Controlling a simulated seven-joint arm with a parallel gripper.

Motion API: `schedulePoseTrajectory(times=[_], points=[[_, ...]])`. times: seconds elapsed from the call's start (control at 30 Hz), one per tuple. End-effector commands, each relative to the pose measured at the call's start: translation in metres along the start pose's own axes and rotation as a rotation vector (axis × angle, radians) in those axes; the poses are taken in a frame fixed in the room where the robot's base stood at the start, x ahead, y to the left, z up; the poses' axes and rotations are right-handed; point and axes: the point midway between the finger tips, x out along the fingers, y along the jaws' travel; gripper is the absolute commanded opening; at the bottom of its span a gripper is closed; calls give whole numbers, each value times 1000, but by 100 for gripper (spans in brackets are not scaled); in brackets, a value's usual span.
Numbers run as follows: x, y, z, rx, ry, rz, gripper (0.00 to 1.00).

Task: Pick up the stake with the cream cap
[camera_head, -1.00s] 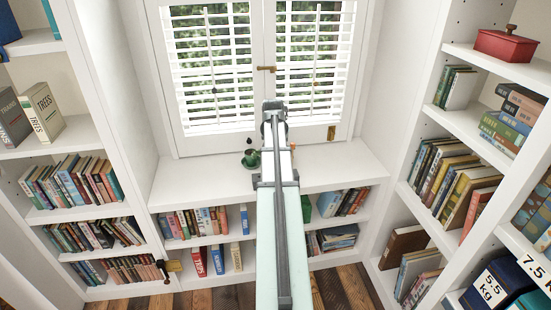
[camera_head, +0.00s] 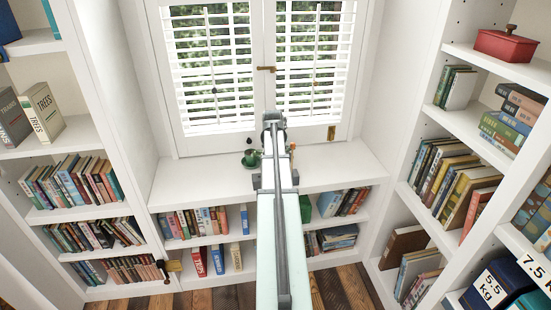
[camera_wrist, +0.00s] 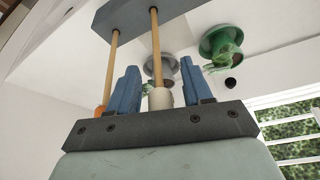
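In the wrist view, the stake with the cream cap (camera_wrist: 160,98) is a thin wooden rod rising from a dark grey block (camera_wrist: 185,8). Its cap lies between the two blue fingers of my gripper (camera_wrist: 159,68), with visible gaps on both sides. My gripper is open.
The white window shelf (camera_head: 330,175) has bare room on the right. Bookshelves (camera_head: 455,130) flank both sides, with shuttered windows (camera_head: 210,70) behind.

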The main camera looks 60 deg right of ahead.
Motion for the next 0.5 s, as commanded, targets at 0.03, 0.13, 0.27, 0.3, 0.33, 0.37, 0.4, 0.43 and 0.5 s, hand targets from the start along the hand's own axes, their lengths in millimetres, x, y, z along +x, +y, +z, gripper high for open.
schedulePoseTrajectory(times=[0.03, 0.13, 0.27, 0.3, 0.33, 0.37, 0.4, 0.43, 0.5], points=[[0, 0, 0, 0, 0, 0, 44], [0, 0, 0, 0, 0, 0, 35], [0, 0, 0, 0, 0, 0, 22], [0, 0, 0, 0, 0, 0, 19], [0, 0, 0, 0, 0, 0, 16], [0, 0, 0, 0, 0, 0, 13], [0, 0, 0, 0, 0, 0, 9], [0, 0, 0, 0, 0, 0, 6], [0, 0, 0, 0, 0, 0, 0]])
